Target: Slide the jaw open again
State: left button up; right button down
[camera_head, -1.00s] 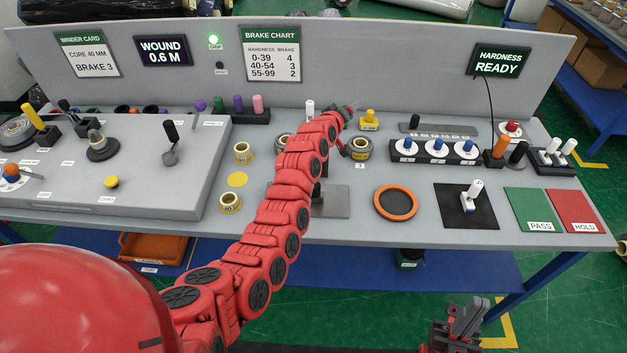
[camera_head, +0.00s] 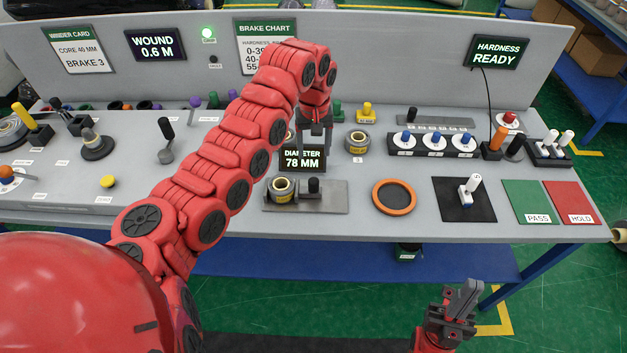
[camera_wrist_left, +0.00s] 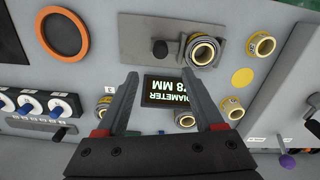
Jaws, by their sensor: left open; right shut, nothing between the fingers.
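The gauge is a grey plate (camera_head: 335,203) at the front middle of the bench, with a dark upright jaw knob (camera_head: 313,188). A yellow-labelled roll (camera_head: 283,189) stands upright on the plate, close to the knob's left. The display (camera_head: 302,159) behind it reads DIAMETER 78 MM. In the left wrist view, the knob (camera_wrist_left: 160,48) and roll (camera_wrist_left: 203,53) lie beyond my left gripper (camera_wrist_left: 160,74). Its fingers are spread, empty and apart from the knob. In the head view my left gripper (camera_head: 316,134) hangs behind the display. My right gripper (camera_head: 467,297) is shut and empty, off the bench's front.
An orange ring (camera_head: 394,197) lies right of the gauge, then a black mat (camera_head: 464,199) with a white-handled tool, and PASS (camera_head: 531,201) and HOLD (camera_head: 579,201) pads. Other rolls stand near the gauge; one (camera_head: 357,142) is behind it. My left arm hides the bench to its left.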

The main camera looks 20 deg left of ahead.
aim_at(314, 180)
pick_arm(q)
notch_tip(314, 180, down, 12)
jog(key=p, duration=0.3)
jog(key=shift+f, duration=0.1)
jog(key=shift+a+f+p, duration=0.1)
jog(key=shift+f+p, duration=0.2)
jog(key=shift+f, duration=0.4)
grip_shut()
dwell(0.6)
